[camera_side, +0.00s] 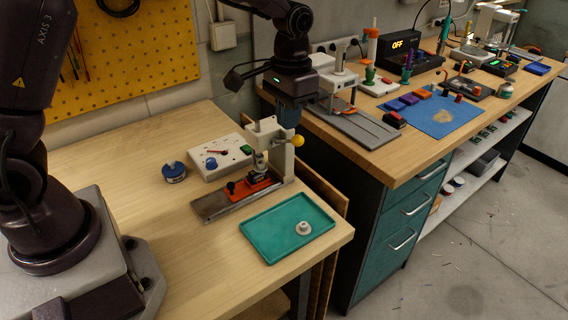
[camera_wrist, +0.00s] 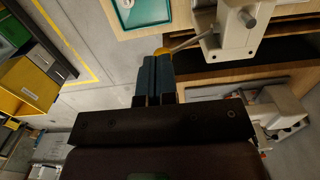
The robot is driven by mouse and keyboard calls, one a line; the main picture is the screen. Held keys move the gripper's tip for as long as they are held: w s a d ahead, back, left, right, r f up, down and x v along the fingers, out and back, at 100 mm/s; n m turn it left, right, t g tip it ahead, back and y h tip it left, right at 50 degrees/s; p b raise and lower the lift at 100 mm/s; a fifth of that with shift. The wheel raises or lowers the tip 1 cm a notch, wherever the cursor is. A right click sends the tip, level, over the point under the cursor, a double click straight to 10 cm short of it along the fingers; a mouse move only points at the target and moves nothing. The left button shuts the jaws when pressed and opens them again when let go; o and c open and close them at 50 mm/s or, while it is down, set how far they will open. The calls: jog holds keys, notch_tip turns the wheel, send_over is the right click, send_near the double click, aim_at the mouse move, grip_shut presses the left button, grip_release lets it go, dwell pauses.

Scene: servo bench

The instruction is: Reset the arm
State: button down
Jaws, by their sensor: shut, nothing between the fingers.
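My gripper (camera_side: 288,115) is shut and empty, with its fingers pointing down just above and behind the small white bench press (camera_side: 283,160). In the wrist view its blue-grey fingers (camera_wrist: 155,65) lie together. The press has a lever with a yellow ball knob (camera_side: 299,141). In the wrist view the knob (camera_wrist: 163,51) shows right at my fingertips, and the lever (camera_wrist: 190,41) runs from it to the press body (camera_wrist: 235,28). I cannot tell whether the fingers touch the knob. An orange-red fixture (camera_side: 250,187) sits on the press base under the ram.
A teal tray (camera_side: 268,246) holding a small pale round part (camera_side: 303,228) lies in front of the press. A white control box (camera_side: 219,160) and a blue round tin (camera_side: 174,172) stand left. A second bench (camera_side: 400,165) with several tools is at right. The near-left tabletop is clear.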

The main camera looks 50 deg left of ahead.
jog(key=s+r+t, duration=0.2)
jog(key=s+r, duration=0.2)
jog(key=s, duration=0.3)
jog(key=s+a+r+t, duration=0.1)
jog(key=s+r+t, duration=0.1)
jog(key=s+r, duration=0.2)
jog(key=s+r+t, duration=0.2)
jog(key=s+r, duration=0.3)
jog(key=s, duration=0.6)
jog(key=shift+a, duration=0.15)
